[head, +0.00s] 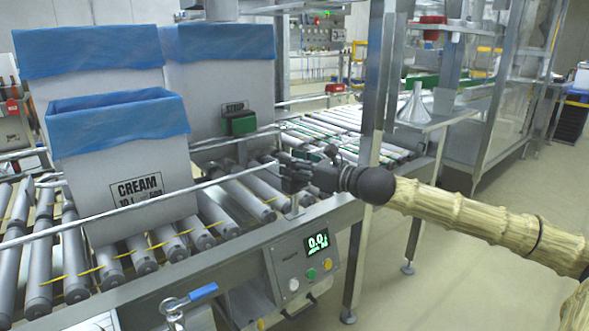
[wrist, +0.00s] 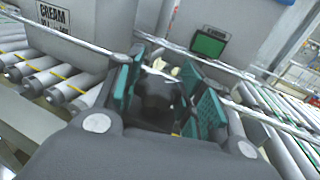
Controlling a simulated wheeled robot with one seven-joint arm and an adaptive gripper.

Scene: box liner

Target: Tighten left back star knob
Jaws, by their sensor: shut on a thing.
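My gripper (head: 300,170) is at the guide rail on the near side of the roller conveyor, right of the CREAM box. In the wrist view, its two teal-padded fingers (wrist: 170,85) stand on either side of a dark, rounded star knob (wrist: 158,98) and are shut on it. A small pale part shows just beyond the knob. The fingers hide the knob in the head view, and its star shape is hard to make out. I cannot tell how tight it is.
The CREAM box (head: 120,165) with a blue liner stands on the rollers to the left. Another lined box (head: 222,95) stands behind it. A small green-screened display (head: 240,123) is beyond the rail. The control panel (head: 305,262) is below my gripper, and a steel post (head: 372,100) rises close by.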

